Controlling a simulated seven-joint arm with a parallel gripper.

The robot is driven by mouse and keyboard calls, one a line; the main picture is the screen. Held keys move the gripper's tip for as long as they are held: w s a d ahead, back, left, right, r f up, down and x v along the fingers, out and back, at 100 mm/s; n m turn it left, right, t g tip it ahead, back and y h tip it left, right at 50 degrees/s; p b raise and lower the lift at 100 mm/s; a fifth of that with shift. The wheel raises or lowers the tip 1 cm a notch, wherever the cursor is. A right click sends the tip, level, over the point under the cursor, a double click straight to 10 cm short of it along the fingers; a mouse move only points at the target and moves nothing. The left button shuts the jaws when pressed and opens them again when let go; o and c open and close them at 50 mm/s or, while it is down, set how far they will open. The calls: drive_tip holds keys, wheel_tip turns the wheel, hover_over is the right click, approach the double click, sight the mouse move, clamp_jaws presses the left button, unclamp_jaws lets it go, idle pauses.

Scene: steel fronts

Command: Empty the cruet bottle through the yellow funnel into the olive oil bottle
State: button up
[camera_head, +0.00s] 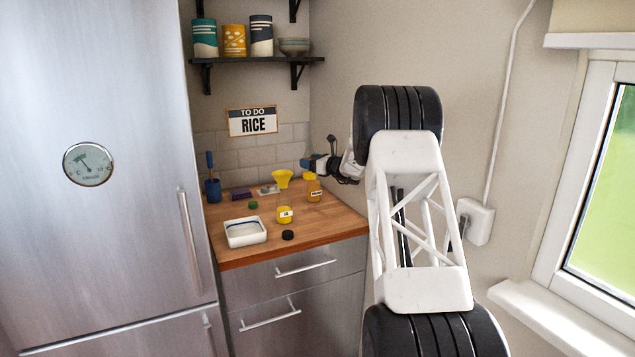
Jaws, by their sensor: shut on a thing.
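The yellow funnel (283,177) is wide end up, directly above a clear bottle (284,214) with yellow liquid low in it and a white label. Its stem seems to be at that bottle's mouth, but I cannot be sure. An amber bottle (314,190) with a pale label is right of it, upright. The labels are too small to read; the amber one seems to be the cruet bottle. My gripper (308,164) reaches in from the right, directly above the amber bottle, and is shut. Its fingertips are small here, and its grip on the bottle's top is not clear.
A white tray (246,242) is at the counter's front left, with a dark round cap (288,235) beside it. A green cap (253,205), a purple block (241,194) and a blue holder (213,191) stand behind. The fridge (100,250) borders the left.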

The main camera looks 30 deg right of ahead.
drive_tip(key=a+r+n+g+y, duration=0.2)
drive_tip(key=a+r+y, duration=0.1)
drive_tip(key=a+r, duration=0.4)
drive_tip(key=a, duration=0.3)
drive_tip(key=shift+s+r+n+g+y, duration=0.2)
drive_tip(key=shift+r+n+g+y, duration=0.1)
drive_tip(key=shift+n, duration=0.1)
drive_tip(key=shift+s+a+f, duration=0.1)
drive_tip(key=shift+s+f+m+g+h, duration=0.6)
drive_tip(key=shift+f+g+h, duration=0.05)
drive_tip(key=shift+g+h, duration=0.05)
drive_tip(key=shift+s, duration=0.1)
